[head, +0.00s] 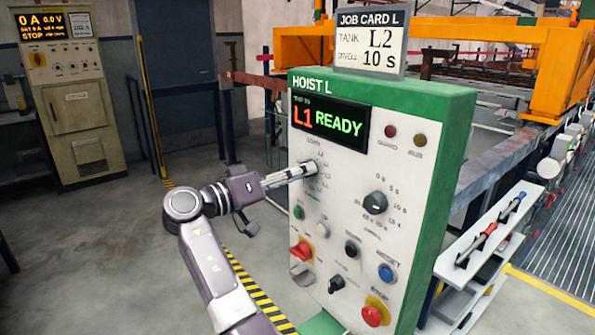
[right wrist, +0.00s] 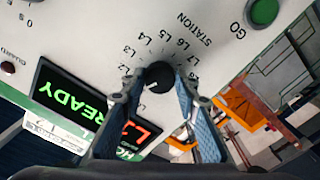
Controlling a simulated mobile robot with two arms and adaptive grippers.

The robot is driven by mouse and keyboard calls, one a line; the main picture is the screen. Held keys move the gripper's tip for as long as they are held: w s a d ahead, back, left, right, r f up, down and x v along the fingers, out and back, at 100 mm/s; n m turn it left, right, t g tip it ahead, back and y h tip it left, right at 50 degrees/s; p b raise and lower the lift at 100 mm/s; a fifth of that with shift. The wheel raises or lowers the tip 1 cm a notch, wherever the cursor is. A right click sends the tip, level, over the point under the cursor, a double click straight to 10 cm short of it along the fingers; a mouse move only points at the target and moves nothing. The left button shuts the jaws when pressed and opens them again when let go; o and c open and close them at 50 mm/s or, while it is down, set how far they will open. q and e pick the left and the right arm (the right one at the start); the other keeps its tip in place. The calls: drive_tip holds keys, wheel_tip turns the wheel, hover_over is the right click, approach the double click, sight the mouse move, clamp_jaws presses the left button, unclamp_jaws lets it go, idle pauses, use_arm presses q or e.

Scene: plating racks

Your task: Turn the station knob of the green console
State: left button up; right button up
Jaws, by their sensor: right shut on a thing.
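The green console (head: 450,130), marked HOIST L, stands in front of me. Its display (head: 330,122) reads L1 READY. The job card (head: 370,42) on top reads TANK L2, DWELL 10 S. My right gripper (head: 308,171) reaches in from the left to the console face. In the right wrist view, the black station knob (right wrist: 160,77) sits between the two blue-padded fingers, which are shut on it. Labels L2 to L7 and STATION curve around it; the pointer's exact mark is hard to tell. In the head view the gripper largely hides the knob. My left gripper is not in view.
Below the station knob are a dwell knob (head: 375,202), a green button (head: 298,212), a blue button (head: 385,272) and a red stop button (head: 372,315). A shelf with handled tools (head: 490,240) stands at right.

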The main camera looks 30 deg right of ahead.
drive_tip(key=n+p, duration=0.1)
drive_tip(key=n, duration=0.1)
drive_tip(key=n+p, duration=0.1)
drive_tip(key=n, duration=0.1)
drive_tip(key=shift+r+n, duration=0.2)
drive_tip(key=shift+n, duration=0.1)
idle(0.5)
drive_tip(key=o, duration=1.2)
drive_tip(key=shift+d+f, duration=0.15)
drive_tip(key=shift+d, duration=0.05)
drive_tip(key=shift+c, duration=0.2)
drive_tip(key=shift+a, duration=0.1)
